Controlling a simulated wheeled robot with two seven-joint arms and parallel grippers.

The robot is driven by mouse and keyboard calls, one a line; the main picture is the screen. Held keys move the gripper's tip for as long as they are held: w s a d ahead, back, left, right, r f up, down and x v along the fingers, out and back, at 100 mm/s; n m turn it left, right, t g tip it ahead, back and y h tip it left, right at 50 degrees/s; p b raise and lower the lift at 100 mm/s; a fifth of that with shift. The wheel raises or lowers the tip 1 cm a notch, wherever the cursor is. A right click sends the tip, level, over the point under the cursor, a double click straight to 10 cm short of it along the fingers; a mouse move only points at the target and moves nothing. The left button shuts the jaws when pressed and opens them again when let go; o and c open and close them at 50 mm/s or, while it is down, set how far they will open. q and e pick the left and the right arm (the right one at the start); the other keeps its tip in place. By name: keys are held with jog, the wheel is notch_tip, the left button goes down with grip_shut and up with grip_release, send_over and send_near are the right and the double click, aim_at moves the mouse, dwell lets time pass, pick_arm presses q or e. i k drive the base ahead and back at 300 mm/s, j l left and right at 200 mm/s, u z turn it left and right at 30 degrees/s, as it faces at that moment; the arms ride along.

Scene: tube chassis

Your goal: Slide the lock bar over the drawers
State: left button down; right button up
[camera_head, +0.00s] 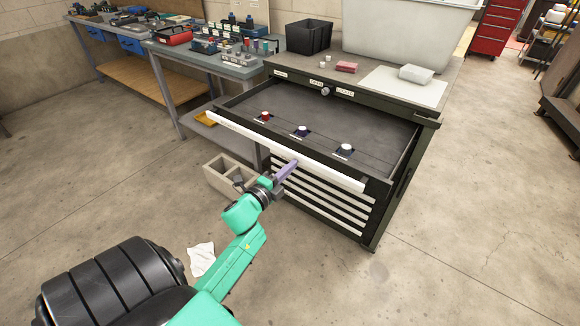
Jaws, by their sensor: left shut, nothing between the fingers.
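A dark drawer cabinet (375,215) stands at centre right. Its top drawer (350,115) is pulled out, with a white front strip (235,125). Several lower drawers (322,198) with white fronts look closed. A round knob (325,91) sits on the cabinet's top edge between two small labels, above the open drawer. I cannot make out a separate lock bar. My left gripper (290,168) is shut and empty, its purple fingers at the middle of the open drawer's white front. I cannot tell whether they touch it. My right gripper is not in view.
The open drawer holds a red-topped piece (265,117) and two white-topped pieces (302,131). A black bin (309,37), a grey tub (405,30) and a white mat (385,84) are on the cabinet top. A concrete block (222,173) and a rag (201,260) lie on the floor.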

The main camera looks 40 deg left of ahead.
aim_at(427, 133)
jog(key=i, duration=1.05)
jog(key=k, duration=0.15)
